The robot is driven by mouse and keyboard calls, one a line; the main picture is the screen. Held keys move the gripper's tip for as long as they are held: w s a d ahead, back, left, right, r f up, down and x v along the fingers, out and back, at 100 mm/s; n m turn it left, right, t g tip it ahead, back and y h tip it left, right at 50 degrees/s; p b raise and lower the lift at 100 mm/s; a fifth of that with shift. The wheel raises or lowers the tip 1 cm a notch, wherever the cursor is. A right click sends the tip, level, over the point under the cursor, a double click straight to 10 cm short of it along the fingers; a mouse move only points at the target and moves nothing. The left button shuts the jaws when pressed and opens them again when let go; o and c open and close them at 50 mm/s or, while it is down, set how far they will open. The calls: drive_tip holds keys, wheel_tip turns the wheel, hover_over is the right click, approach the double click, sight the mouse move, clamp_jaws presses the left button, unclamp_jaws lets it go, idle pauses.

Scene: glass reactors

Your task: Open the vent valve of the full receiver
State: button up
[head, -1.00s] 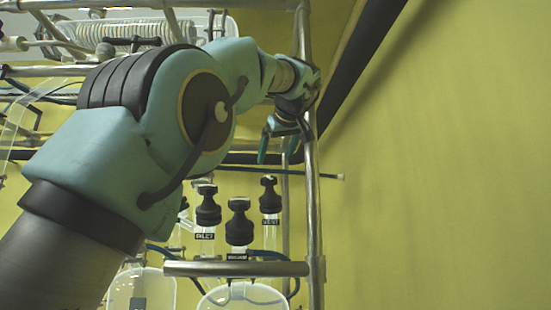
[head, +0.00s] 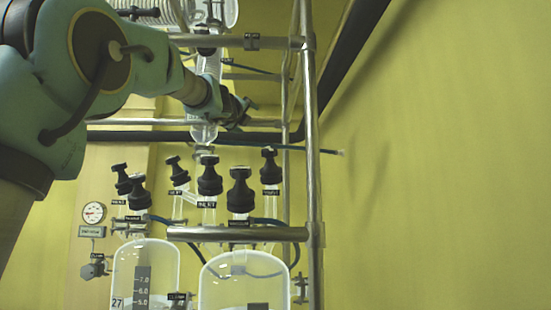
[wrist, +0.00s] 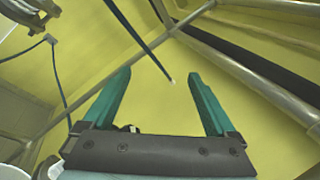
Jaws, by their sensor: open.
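Two clear glass receivers stand low in the head view, a left one (head: 125,268) with a dark scale and a right one (head: 215,290). I cannot tell which is full. Black-capped valves rise above them. Over the right one are a front-left knob (head: 209,176), a front-middle knob (head: 240,192) and a back-right knob (head: 270,167). Over the left one are more knobs (head: 138,193). Their small labels are mostly unreadable. My gripper (head: 240,112) is above the right group, touching no knob. In the wrist view my gripper (wrist: 155,88) is open and empty.
A steel upright (head: 312,150) stands right of the valves. A horizontal bar (head: 205,235) crosses in front of their bases. A thin dark rod (head: 325,151) ends in free space. A gauge (head: 94,212) hangs at left. The yellow wall's right side is clear.

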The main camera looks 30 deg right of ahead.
sight(274, 154)
drive_tip(key=s+f+m+g+h, duration=0.1)
drive_tip(key=f+m+g, duration=0.1)
drive_tip(key=m, duration=0.4)
drive_tip(key=s+f+m+g+h, duration=0.1)
drive_tip(key=s+f+m+g, duration=0.1)
drive_tip(key=m, duration=0.4)
drive_tip(key=s+f+m+g+h, duration=0.1)
drive_tip(key=s+f+m+g, duration=0.1)
drive_tip(key=f+m+g, duration=0.2)
drive_tip(key=shift+d+f+m+b, duration=0.2)
drive_tip(key=shift+f+m+b, duration=0.2)
drive_tip(key=shift+f+m, duration=0.6)
drive_tip(key=p+x, duration=0.3)
drive_tip(key=x, duration=0.7)
drive_tip(key=shift+w+d+p, duration=0.2)
drive_tip(key=shift+d+p, duration=0.1)
drive_tip(key=shift+p, duration=0.1)
drive_tip(key=c, duration=1.4)
drive_tip(key=shift+n+t, duration=0.3)
drive_tip(key=shift+t, duration=0.1)
